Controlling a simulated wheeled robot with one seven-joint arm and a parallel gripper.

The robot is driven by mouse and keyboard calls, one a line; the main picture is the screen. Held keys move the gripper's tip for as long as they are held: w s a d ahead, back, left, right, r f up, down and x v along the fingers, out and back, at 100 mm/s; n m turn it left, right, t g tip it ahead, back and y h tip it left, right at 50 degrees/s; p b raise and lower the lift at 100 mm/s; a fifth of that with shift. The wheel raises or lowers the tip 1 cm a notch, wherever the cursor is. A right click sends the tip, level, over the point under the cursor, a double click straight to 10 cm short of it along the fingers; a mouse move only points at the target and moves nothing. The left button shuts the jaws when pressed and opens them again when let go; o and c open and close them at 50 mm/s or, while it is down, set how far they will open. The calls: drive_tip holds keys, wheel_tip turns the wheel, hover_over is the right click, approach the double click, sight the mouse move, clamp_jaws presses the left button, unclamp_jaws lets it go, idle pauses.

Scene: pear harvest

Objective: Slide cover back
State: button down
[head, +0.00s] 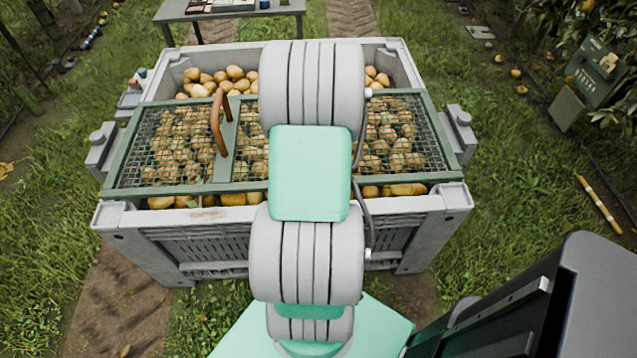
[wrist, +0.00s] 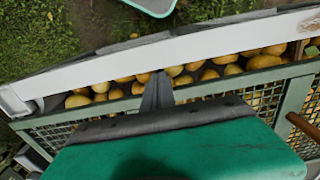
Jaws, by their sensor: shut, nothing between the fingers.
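The cover (head: 112,150) is a green frame with wire mesh, lying across the top of the grey crate (head: 430,200). A brown arched handle (head: 217,122) stands on its left half and partly shows in the wrist view (wrist: 303,125). Pears show through the mesh, in an open area behind the cover and in a narrow strip at the front. In the wrist view my shut, empty gripper (wrist: 157,92) is over the cover's green frame (wrist: 200,82) and the front pear strip, left of the handle; contact cannot be told. My arm hides my gripper in the head view.
The crate's pale front rim (wrist: 150,52) runs along the pear strip. Grey brackets stand at the left (head: 101,148) and right (head: 461,134) crate sides. A table (head: 230,12) is behind. A green box (head: 597,72) stands at right. Grass surrounds the crate.

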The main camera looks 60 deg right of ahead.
wheel_tip(320, 180, down, 6)
drive_tip(key=shift+f, duration=0.1)
drive_tip(key=w+d, duration=0.2)
drive_tip(key=d, duration=0.1)
drive_tip(key=shift+w+f, duration=0.3)
drive_tip(key=shift+f, duration=0.05)
